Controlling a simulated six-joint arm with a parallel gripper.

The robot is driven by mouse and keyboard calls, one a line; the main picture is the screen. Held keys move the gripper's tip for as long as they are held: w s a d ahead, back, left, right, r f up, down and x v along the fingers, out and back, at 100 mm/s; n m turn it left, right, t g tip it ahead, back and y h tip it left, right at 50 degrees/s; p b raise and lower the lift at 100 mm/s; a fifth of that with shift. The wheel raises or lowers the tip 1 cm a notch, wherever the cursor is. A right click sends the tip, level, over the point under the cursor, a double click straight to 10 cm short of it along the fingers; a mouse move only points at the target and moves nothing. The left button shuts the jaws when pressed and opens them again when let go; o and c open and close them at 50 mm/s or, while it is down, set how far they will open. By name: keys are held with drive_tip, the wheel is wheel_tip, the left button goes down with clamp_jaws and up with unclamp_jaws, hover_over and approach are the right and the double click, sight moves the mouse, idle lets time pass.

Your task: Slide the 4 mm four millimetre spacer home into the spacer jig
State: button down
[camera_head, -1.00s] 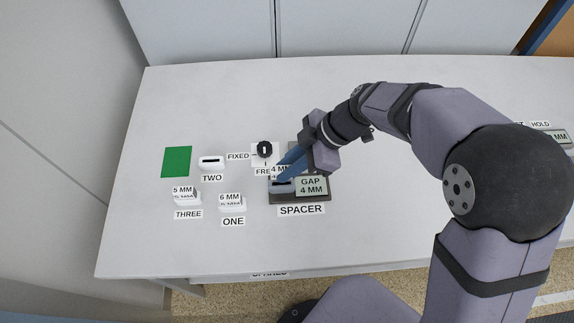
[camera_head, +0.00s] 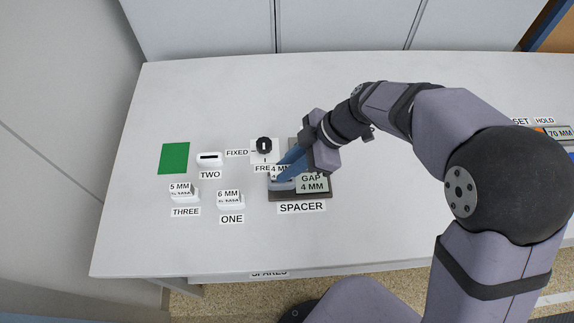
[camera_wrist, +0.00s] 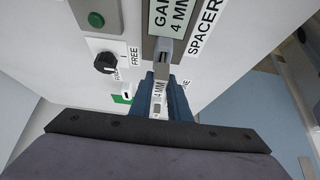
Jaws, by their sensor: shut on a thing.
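The 4 mm spacer (camera_head: 280,170) is a small white piece labelled 4 MM; it also shows in the wrist view (camera_wrist: 157,91). My gripper (camera_head: 279,180) is shut on it, with blue fingers on either side in the wrist view (camera_wrist: 164,98). The spacer jig (camera_head: 314,194) is a dark plate marked SPACER with a display reading GAP 4 MM. The spacer is at the jig's left part, by a pale slotted block (camera_wrist: 164,49). The fingers hide much of the contact, so I cannot tell how deep the spacer sits.
The table's front is clear.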

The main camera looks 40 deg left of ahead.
drive_tip(key=shift+f+b, duration=1)
drive_tip(key=shift+b, duration=0.1)
drive_tip(key=c, duration=1.6)
unclamp_jaws()
drive_tip(key=shift+b+v, duration=0.55)
drive_tip(key=shift+v, duration=3.2)
